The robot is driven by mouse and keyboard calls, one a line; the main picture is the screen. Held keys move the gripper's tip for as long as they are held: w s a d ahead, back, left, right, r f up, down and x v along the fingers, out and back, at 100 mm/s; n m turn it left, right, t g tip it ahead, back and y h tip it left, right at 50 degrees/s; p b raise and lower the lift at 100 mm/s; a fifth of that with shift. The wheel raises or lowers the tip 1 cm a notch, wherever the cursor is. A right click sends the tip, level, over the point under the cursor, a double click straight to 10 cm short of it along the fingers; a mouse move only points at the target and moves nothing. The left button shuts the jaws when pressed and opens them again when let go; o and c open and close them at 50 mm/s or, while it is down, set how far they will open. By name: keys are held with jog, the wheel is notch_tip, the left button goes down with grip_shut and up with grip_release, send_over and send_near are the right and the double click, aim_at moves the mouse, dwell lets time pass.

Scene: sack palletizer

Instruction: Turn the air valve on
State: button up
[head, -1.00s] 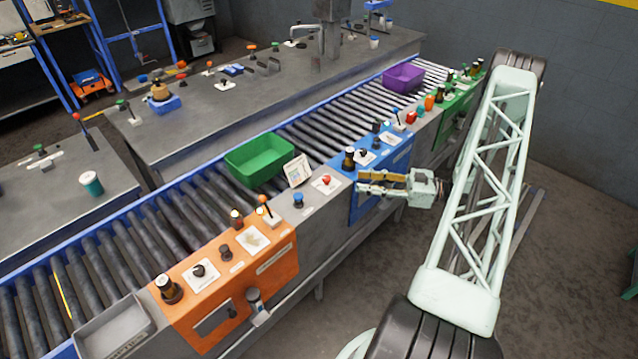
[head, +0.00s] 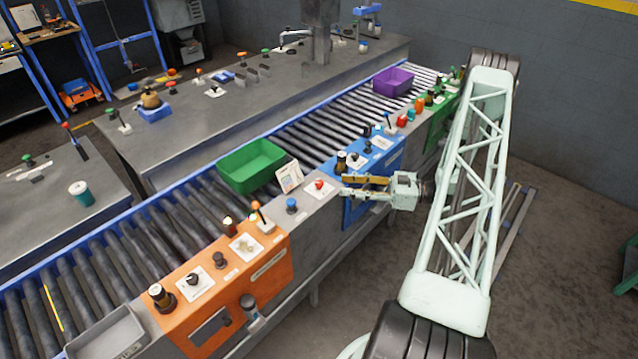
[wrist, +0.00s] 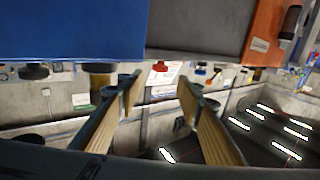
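No label in view is readable enough to tell which control is the air valve. My gripper (head: 345,186) is open and empty, its two fingers apart, in front of the blue panel (head: 357,211) near its left edge. The fingers show apart in the wrist view (wrist: 160,84), with nothing between them. A red knob on a white plate (head: 319,184) is just left of the fingertips on the grey section. A dark, amber-topped fitting (head: 341,162) and a black knob (head: 367,147) are on the blue panel. A blue knob (head: 291,205) is farther left.
An orange panel (head: 268,277) with several knobs and a lever is at the left, and a green panel (head: 436,127) is at the far right. A green bin (head: 252,172) and a purple bin (head: 392,84) sit on the roller conveyor. A white sign (head: 289,177) stands by the edge.

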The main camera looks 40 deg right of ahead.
aim_at(319, 182)
jog(key=shift+x, duration=5.4)
jog(key=c, duration=0.8)
jog(key=shift+c, duration=0.2)
